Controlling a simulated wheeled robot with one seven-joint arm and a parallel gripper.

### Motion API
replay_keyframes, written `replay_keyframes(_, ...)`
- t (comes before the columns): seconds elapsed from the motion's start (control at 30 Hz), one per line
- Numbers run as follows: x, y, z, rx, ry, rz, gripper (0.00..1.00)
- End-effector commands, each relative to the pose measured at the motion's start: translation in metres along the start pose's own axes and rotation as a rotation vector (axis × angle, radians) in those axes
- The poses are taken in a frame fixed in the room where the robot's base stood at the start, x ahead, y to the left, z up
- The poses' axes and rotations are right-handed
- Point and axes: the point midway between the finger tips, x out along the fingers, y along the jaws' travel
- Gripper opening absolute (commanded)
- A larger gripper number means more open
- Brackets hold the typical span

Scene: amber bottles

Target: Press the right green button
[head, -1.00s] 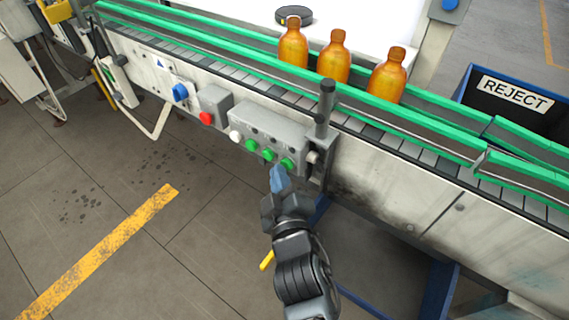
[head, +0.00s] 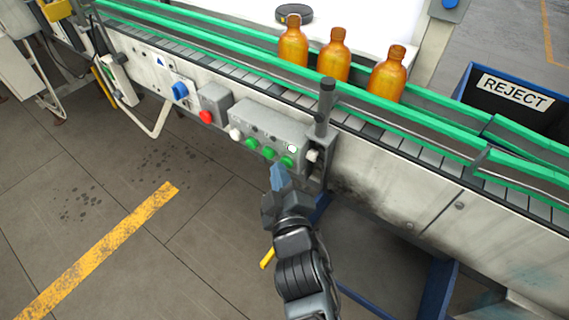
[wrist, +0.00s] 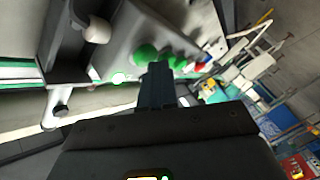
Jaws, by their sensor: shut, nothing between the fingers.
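A grey control box (head: 262,127) on the conveyor's side carries a white button and a row of three green buttons. The right green button (head: 287,161) is the one nearest the black post. A small lamp (head: 291,148) above it glows white-green. My gripper (head: 277,170) is shut and empty, its blue-grey tips just below and left of that button in the head view. In the wrist view the shut fingers (wrist: 157,80) point at the box, with the nearest green button (wrist: 145,54) just beyond the tips. I cannot tell whether they touch it. The lit lamp also shows there (wrist: 118,78).
Three amber bottles (head: 335,58) stand on the conveyor between green rails. A black post (head: 325,105) rises at the box's right end. A red button (head: 206,117) and a blue switch (head: 180,91) sit further left. The floor in front is open.

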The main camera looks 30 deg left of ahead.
Motion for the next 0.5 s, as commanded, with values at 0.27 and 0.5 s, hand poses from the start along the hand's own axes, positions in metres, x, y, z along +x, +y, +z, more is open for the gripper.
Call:
replay_keyframes(0.27,-0.0084,-0.0080,-0.0040,-0.002,0.000,0.000,0.00)
replay_keyframes(0.5,-0.0104,-0.0069,-0.0069,0.000,0.000,0.001,0.00)
